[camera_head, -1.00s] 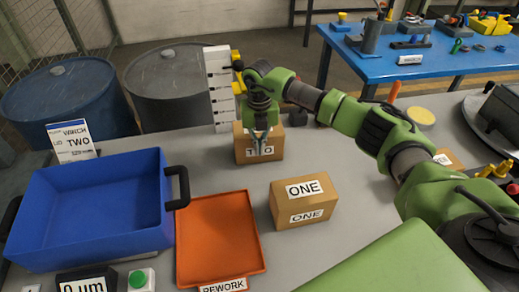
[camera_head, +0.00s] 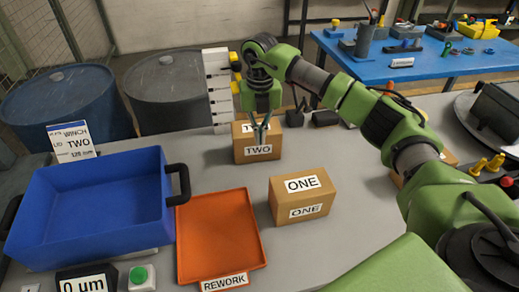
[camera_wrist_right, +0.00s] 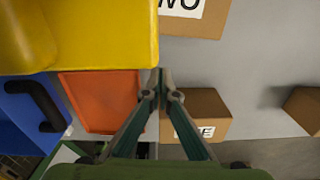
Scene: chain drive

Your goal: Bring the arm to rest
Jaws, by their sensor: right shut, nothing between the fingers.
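My right gripper (camera_head: 261,132) hangs pointing down above the cardboard box marked TWO (camera_head: 257,152), its fingers together and empty. In the right wrist view the fingertips (camera_wrist_right: 161,84) meet with nothing between them, and box TWO (camera_wrist_right: 185,25) shows at the top. The right arm reaches in from the right, bent above the table. The fingertips overlap the top of box TWO in the head view; I cannot tell the exact gap. My left gripper is not in view.
The box marked ONE (camera_head: 302,196) stands in front of box TWO, right of the orange REWORK tray (camera_head: 217,237). A blue bin (camera_head: 85,205) stands at left. A white stand with yellow parts (camera_head: 219,88) rises close beside the gripper. Open grey table lies right of box ONE.

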